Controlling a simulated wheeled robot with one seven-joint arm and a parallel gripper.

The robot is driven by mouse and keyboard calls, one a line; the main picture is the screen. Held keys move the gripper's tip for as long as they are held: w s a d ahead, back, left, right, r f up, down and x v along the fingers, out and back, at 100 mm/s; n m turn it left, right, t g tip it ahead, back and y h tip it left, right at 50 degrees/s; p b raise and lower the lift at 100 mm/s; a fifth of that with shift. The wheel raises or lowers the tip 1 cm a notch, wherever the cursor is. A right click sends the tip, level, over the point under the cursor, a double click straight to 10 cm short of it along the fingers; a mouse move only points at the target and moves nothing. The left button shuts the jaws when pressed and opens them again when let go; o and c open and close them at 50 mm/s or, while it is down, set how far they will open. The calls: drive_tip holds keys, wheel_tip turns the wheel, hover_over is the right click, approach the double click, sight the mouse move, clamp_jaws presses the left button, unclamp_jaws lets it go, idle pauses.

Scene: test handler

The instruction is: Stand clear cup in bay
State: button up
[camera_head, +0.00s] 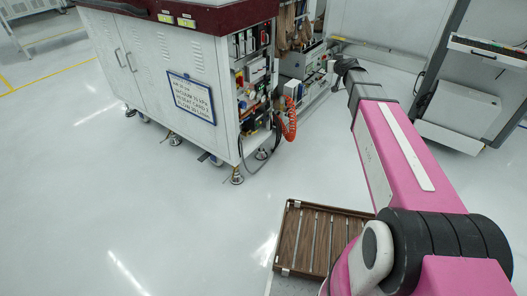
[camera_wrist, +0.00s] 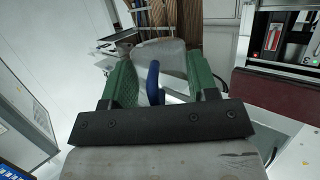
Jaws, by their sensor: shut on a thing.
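My gripper (camera_wrist: 160,78) has green finger pads and is shut on a pale, see-through cup (camera_wrist: 170,56) in the wrist view. A blue curved part (camera_wrist: 153,82), which looks like a handle, shows between the pads. The cup's far end and its exact tilt are hard to tell. In the head view my arm reaches up and away, and its dark end is near the open machine at the top. The cup cannot be made out there. A brown slatted tray (camera_head: 292,236) with metal dividers lies at the lower middle; I cannot tell whether one of its slots is the bay.
A white cabinet (camera_head: 150,62) with a dark red top stands at the upper left. Its open side shows wiring and an orange coiled hose (camera_head: 290,120). More white equipment (camera_head: 463,110) stands at the right. The floor at the left is clear.

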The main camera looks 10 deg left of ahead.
drive_tip(key=a+f+n+g+y, duration=0.2)
drive_tip(key=a+f+n+y, duration=0.1)
drive_tip(key=a+f, duration=0.9)
drive_tip(key=n+g+y, duration=0.4)
drive_tip(key=n+g, duration=0.1)
approach(245, 149)
drive_tip(key=w+v, duration=0.1)
drive_tip(key=v, duration=0.4)
drive_tip(key=shift+s+a+r, duration=0.1)
drive_tip(key=shift+a+r+x, duration=0.15)
drive_tip(key=shift+r+x, duration=0.3)
drive_tip(key=shift+x, duration=1.8)
drive_tip(key=shift+a+r+x, duration=0.1)
drive_tip(key=shift+r+x, duration=0.35)
drive_tip(key=shift+x, duration=1.85)
drive_tip(key=shift+a+r+x, duration=0.15)
drive_tip(key=shift+r+x, duration=0.25)
drive_tip(key=shift+x, duration=1.85)
drive_tip(key=shift+f, duration=0.2)
